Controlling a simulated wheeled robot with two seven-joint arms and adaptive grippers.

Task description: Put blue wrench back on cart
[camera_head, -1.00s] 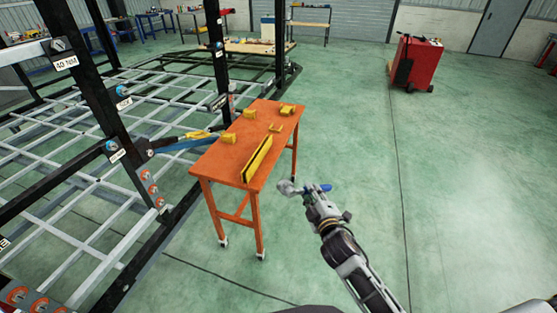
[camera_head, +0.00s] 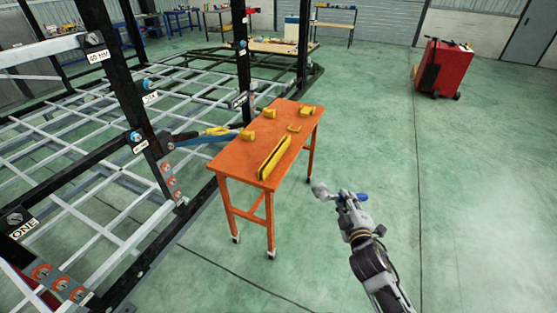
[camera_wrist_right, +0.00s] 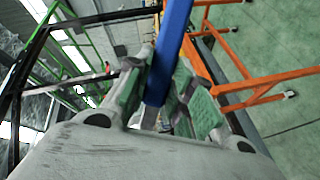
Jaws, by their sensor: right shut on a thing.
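My right gripper (camera_head: 346,199) is shut on a blue wrench (camera_head: 362,196). The wrench's grey head points left, and its blue end sticks out to the right. In the right wrist view, the blue wrench (camera_wrist_right: 170,50) runs between the two green-padded fingers (camera_wrist_right: 160,95). The orange cart (camera_head: 234,157) stands to the left of the gripper in the head view. Gripper and wrench appear apart from the cart, over its right side's floor. My left gripper is not in view.
Yellow blocks (camera_head: 269,113) and a long yellow-black bar (camera_head: 274,158) are on the cart top. A black chassis frame (camera_head: 147,140) with grey bars fills the left. A red cabinet (camera_head: 447,68) stands far right. Green floor is clear on the right.

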